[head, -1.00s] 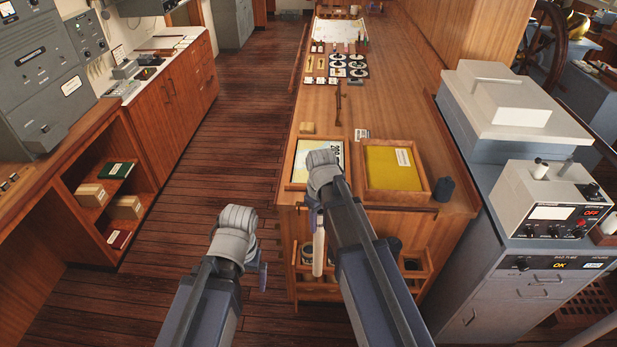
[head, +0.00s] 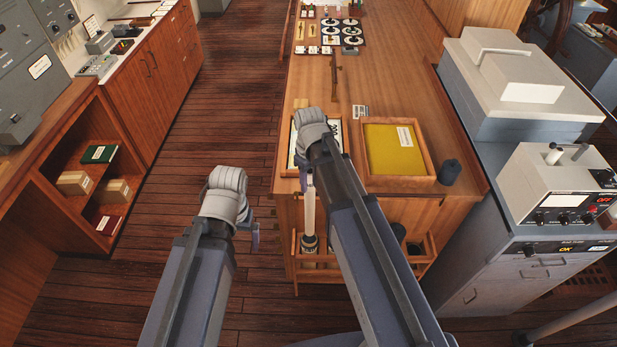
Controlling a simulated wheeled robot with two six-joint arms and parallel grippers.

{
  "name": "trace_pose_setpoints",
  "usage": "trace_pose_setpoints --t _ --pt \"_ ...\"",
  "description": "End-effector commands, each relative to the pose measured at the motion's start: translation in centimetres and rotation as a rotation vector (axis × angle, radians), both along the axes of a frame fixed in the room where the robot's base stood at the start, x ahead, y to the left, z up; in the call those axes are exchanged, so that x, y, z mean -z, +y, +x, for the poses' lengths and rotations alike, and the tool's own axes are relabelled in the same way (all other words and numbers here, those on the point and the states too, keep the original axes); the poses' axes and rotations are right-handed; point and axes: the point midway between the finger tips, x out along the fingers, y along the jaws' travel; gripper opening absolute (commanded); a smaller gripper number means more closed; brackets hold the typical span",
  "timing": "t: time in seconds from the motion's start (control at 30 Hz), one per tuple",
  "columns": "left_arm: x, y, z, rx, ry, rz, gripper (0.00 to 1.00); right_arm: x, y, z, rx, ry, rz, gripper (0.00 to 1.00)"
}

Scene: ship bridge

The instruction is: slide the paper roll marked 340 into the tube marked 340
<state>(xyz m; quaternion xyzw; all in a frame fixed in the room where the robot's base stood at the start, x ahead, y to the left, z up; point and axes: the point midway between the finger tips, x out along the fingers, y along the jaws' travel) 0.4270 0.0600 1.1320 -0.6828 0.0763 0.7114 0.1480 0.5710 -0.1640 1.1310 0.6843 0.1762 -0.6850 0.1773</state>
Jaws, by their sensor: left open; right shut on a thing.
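A slim white paper roll (head: 310,208) hangs upright below my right gripper (head: 308,178), which is shut on it near its top. Its lower end meets the dark rim of a tube (head: 309,244) in the wooden rack (head: 296,262) at the table's near end. I cannot tell whether the end is inside the tube or just above it. No 340 mark is readable on roll or tube. Other tubes on the rack's right side are mostly hidden by my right arm. My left gripper (head: 251,231) is open and empty, left of the rack over the floor.
On the wooden table (head: 304,80) above the rack are a framed chart tray, partly behind my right arm, and a tray with a yellow folder (head: 393,150). A dark cup (head: 449,171) stands at their right. Grey cabinets (head: 500,245) flank the right; the floor at left is clear.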

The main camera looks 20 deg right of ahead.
Motion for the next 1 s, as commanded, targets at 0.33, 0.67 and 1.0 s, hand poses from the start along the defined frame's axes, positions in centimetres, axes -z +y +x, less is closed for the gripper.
trace_pose_setpoints --t 0.33,0.67,1.0 --pt "1.8 0.0 0.1 -0.001 -0.001 0.0 1.0 1.8 0.0 0.0 0.0 0.0 0.0 0.0" --pt "4.3 0.0 0.1 0.002 -0.001 0.001 1.0 4.3 0.0 0.1 0.0 0.0 0.0 0.0" --pt "6.9 0.0 0.1 0.008 -0.001 0.001 1.0 6.9 0.0 0.1 0.0 0.0 0.0 0.0"
